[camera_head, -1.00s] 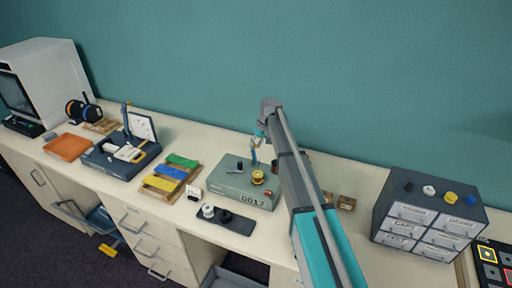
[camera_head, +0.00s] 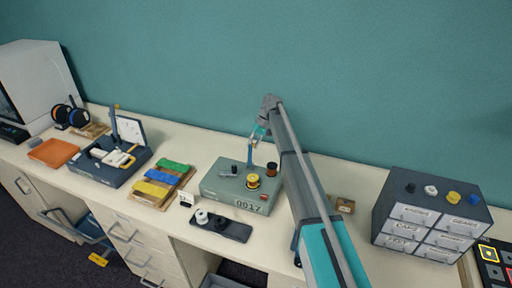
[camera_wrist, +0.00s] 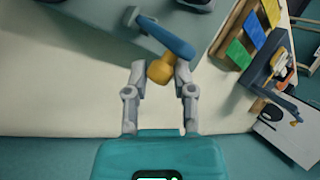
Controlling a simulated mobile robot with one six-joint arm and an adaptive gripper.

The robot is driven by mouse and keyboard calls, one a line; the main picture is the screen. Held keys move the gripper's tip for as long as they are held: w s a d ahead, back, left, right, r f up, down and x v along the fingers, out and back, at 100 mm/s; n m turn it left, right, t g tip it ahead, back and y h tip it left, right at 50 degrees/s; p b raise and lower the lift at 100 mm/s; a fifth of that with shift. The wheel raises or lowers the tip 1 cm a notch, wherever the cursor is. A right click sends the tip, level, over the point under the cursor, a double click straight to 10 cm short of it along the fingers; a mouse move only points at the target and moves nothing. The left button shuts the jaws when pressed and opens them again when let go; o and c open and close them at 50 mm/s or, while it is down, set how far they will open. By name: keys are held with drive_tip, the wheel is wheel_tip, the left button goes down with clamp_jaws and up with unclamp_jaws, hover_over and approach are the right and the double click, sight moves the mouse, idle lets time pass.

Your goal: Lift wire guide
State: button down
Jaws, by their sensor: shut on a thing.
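The blue post with an orange-yellow knob (camera_head: 249,155), which I take to be the wire guide, stands upright at the back of the grey-green box marked 0017 (camera_head: 210,186). My gripper (camera_head: 256,139) reaches it from above and behind. In the wrist view, my gripper's (camera_wrist: 160,76) two grey fingers are shut on the orange-yellow knob (camera_wrist: 160,68). The blue part (camera_wrist: 168,38) extends beyond it over the box. Whether its foot touches the box top is unclear.
A yellow spool (camera_head: 253,181) and a dark spool (camera_head: 271,168) stand on the box, close to the post. A dark tray (camera_head: 232,231) lies in front. Coloured bars on a wooden rack (camera_head: 152,200) lie left, a drawer cabinet (camera_head: 428,216) right. The teal wall is behind.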

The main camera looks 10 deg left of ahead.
drive_tip(key=shift+w+d+f, duration=0.15)
drive_tip(key=shift+d+f, duration=0.05)
drive_tip(key=shift+d, duration=0.25)
drive_tip(key=shift+a+g, duration=0.1)
drive_tip(key=shift+g, duration=0.2)
drive_tip(key=shift+c, duration=2.4)
unclamp_jaws()
drive_tip(key=shift+r, duration=0.1)
drive_tip(key=shift+w+a, duration=0.1)
drive_tip(key=shift+a, duration=0.1)
